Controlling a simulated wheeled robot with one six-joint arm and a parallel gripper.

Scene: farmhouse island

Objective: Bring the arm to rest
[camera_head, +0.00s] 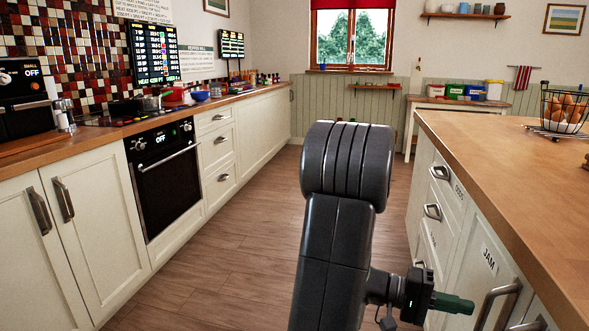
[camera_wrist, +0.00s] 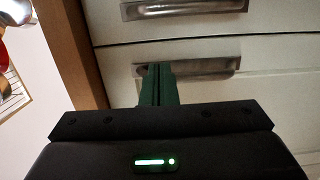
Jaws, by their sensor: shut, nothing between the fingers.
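My gripper (camera_head: 454,303) is low in front of the island's cabinet front, its green fingers pointing right toward the door labelled JAM. In the wrist view my gripper (camera_wrist: 158,84) shows its green fingers closed together with nothing between them. The fingertips overlap a drawer handle (camera_wrist: 187,68) in that view; whether they touch it I cannot tell. My arm is folded upright in the middle of the head view.
The wooden island (camera_head: 520,165) stands close on the right, with drawer handles (camera_head: 433,211) and a JAM door handle (camera_head: 497,304) near my gripper. A wire egg basket (camera_head: 565,108) is on top. A counter with an oven (camera_head: 165,178) lines the left. Floor between is clear.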

